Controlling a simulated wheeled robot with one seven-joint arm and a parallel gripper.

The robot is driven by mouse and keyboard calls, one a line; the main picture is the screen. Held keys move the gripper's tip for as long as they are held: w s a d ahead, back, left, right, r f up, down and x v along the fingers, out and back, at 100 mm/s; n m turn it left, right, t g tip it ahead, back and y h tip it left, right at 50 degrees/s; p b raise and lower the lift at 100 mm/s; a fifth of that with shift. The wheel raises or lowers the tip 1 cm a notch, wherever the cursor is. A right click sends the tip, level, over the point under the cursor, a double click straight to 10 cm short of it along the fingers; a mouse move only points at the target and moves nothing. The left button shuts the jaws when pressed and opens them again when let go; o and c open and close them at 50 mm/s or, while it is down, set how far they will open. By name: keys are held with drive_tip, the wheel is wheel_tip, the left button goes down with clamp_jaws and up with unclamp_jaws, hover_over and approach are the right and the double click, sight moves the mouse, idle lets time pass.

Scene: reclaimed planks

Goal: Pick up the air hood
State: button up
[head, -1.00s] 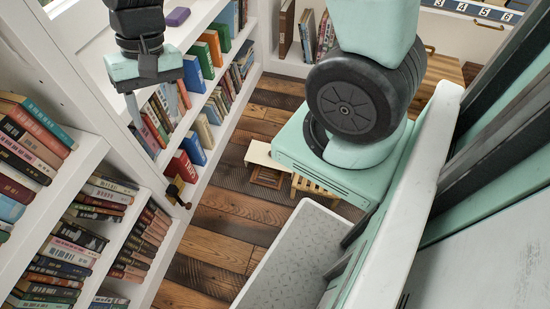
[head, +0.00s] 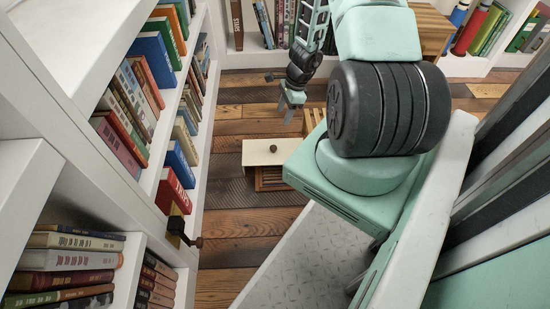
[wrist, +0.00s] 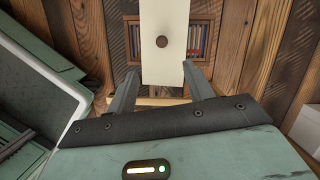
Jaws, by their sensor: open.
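No thing is clearly recognisable as the air hood. A small dark brown round thing (head: 273,148) sits on the white top of a low stand (head: 255,158), and it may be the air hood. In the wrist view the round thing (wrist: 162,41) lies on the narrow white top (wrist: 165,14), ahead of the fingers and roughly in line with the gap between them. My gripper (head: 287,114) is open and empty, raised above the floor and apart from the round thing. Both spread fingertips show in the wrist view (wrist: 159,68).
White bookshelves (head: 205,110) full of books line the left. A dark and brass fitting (head: 177,226) juts from the shelf edge. A wooden piece of furniture (head: 432,30) stands at the back. Plank floor (head: 235,222) is open between shelf and stand.

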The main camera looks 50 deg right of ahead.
drive_tip(key=b, duration=0.7)
hover_over(274, 147)
drive_tip(key=f, duration=1.2)
drive_tip(key=shift+s+d+f, duration=0.2)
drive_tip(key=shift+s+d, duration=0.2)
drive_tip(key=b+x, duration=0.2)
drive_tip(key=x, duration=0.1)
drive_tip(key=b+x, duration=0.1)
drive_tip(key=shift+s+d+f+b, duration=0.15)
drive_tip(key=shift+d+f+b, duration=0.1)
drive_tip(key=shift+f+b, duration=0.05)
drive_tip(key=shift+a+f, duration=0.15)
drive_tip(key=shift+f, duration=0.2)
drive_tip(key=shift+r, duration=0.1)
clamp_jaws()
